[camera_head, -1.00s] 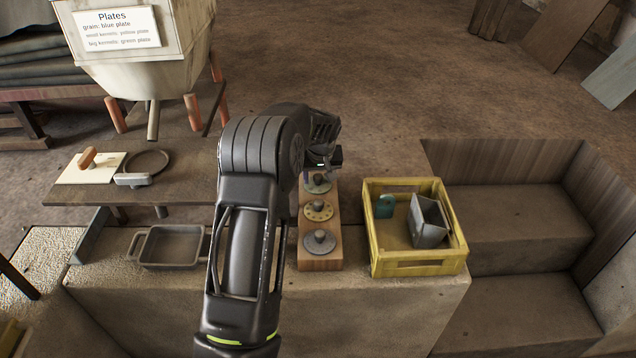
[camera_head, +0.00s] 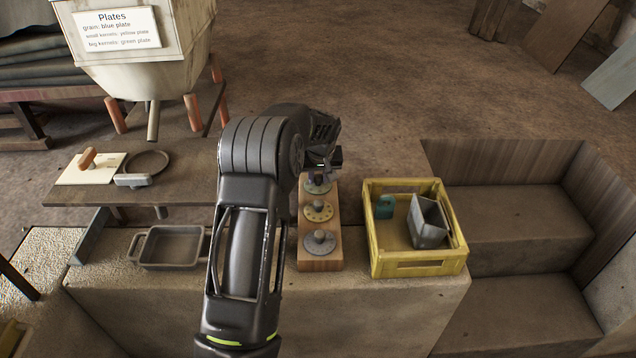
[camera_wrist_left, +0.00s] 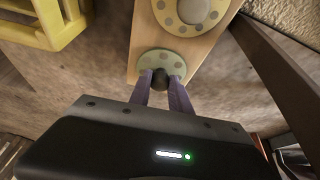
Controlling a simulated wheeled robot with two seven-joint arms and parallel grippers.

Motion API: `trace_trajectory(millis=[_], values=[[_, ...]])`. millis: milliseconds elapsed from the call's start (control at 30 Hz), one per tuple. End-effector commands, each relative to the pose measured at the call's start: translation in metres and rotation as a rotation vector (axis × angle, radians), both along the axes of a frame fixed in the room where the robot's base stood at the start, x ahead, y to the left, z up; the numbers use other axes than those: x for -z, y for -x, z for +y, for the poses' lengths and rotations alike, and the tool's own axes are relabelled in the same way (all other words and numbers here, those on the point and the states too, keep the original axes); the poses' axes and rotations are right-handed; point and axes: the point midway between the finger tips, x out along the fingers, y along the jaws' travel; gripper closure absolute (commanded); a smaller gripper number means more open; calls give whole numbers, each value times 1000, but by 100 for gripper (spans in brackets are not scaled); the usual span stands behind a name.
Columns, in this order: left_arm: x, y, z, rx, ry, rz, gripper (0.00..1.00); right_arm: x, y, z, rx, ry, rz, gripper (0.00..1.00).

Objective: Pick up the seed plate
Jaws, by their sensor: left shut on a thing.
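A wooden block (camera_head: 318,262) holds three round plates with knobs in a row: a blue-grey plate (camera_head: 321,244) at the near end, a yellow plate (camera_head: 318,211) in the middle and a greenish plate (camera_head: 317,189) at the far end. My left gripper (camera_head: 318,177) is over the far plate. In the left wrist view its two fingers (camera_wrist_left: 162,80) are shut on the dark knob (camera_wrist_left: 160,79) of the greenish plate (camera_wrist_left: 150,60). That plate appears to lie on the block. The yellow plate (camera_wrist_left: 200,22) shows beyond it. My right gripper is not in view.
A yellow crate (camera_head: 420,268) with a teal item (camera_head: 385,206) and a grey metal box (camera_head: 428,221) stands right of the block. A grey tray (camera_head: 172,247) lies left. A hopper (camera_head: 150,80) carries a sign (camera_head: 117,28) matching kernels to plate colours.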

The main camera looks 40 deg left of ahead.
Motion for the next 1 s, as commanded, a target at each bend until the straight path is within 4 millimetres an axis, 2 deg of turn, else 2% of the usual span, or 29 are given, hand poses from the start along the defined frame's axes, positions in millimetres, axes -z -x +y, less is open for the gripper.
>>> trace_trajectory(millis=[267,367,700,833,1000], values=[[-9,-1,0,1,-1,-3,100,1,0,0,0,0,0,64],[-22,-1,0,1,-1,-5,100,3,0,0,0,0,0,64],[-85,-1,0,0,-1,-4,100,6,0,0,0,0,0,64],[-97,0,0,-1,0,-2,100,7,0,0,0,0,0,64],[-101,0,0,0,0,0,100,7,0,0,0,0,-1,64]])
